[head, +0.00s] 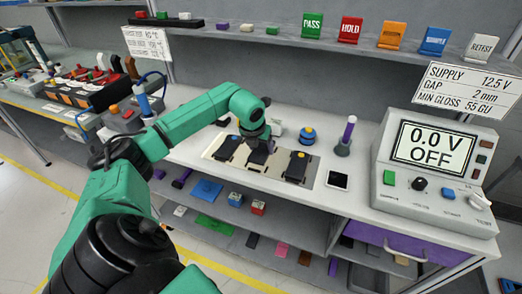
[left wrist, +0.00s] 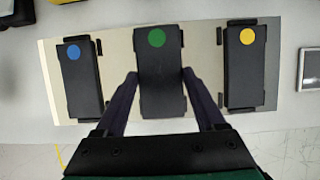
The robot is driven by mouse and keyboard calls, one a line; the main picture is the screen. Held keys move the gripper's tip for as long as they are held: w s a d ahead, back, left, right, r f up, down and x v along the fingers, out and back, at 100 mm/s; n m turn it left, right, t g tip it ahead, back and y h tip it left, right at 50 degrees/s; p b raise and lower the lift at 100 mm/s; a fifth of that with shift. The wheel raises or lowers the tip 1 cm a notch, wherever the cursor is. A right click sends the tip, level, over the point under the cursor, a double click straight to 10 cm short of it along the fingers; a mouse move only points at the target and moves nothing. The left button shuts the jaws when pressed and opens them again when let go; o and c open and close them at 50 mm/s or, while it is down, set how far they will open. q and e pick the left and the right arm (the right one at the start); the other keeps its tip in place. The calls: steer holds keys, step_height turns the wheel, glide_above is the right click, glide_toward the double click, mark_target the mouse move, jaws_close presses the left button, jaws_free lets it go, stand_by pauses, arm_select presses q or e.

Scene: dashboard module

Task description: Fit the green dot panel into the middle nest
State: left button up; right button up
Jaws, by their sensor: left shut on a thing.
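The green dot panel (left wrist: 160,62) is a dark plate between two other panels on a pale fixture board (left wrist: 120,110). My left gripper (left wrist: 160,78) has one finger along each long side of it and is shut on it. The gripper (head: 257,141) also shows in the head view, over the middle of the board, with the dark panel (head: 258,157) below it. My right gripper is not in view.
The blue dot panel (left wrist: 80,82) lies left and the yellow dot panel (left wrist: 245,75) right, each between black brackets.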

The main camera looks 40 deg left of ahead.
arm_select(q)
steer(key=shift+s+f, duration=0.1)
steer(key=shift+f, duration=1)
steer(key=o, duration=1.4)
steer(key=b+v, duration=0.2)
steer(key=v, duration=1)
steer(key=shift+b, duration=0.4)
steer(key=shift+d, duration=0.1)
